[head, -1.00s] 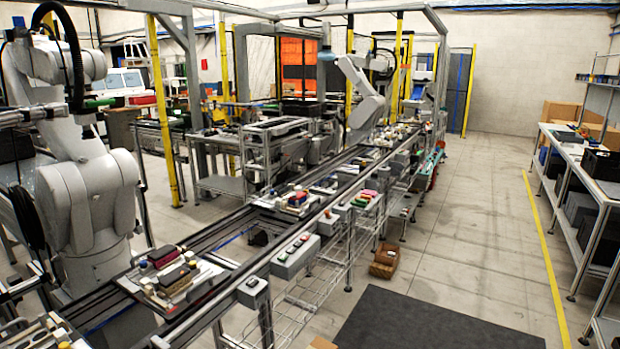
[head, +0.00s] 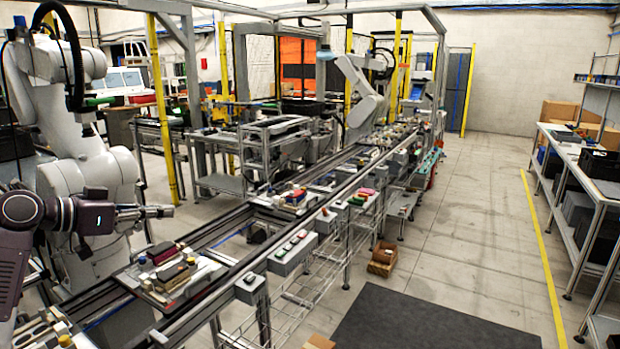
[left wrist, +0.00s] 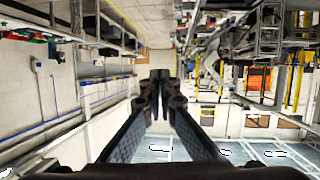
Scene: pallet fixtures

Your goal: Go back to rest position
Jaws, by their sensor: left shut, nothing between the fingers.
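My left gripper (head: 158,211) shows at the left of the head view, its arm coming in from the left edge. It points right, held up in the air in front of the white robot arm and above the conveyor line. Its fingers are together with nothing between them. In the left wrist view the two dark fingers (left wrist: 162,82) meet at the tips, and the room appears turned over behind them. My right gripper is not in view.
A pallet fixture (head: 205,272) with blocks sits on the conveyor (head: 222,225) below my left gripper. A white industrial arm (head: 85,185) stands behind it. Button boxes (head: 293,253) line the conveyor's near side. The floor (head: 470,230) to the right is clear up to the shelving (head: 590,185).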

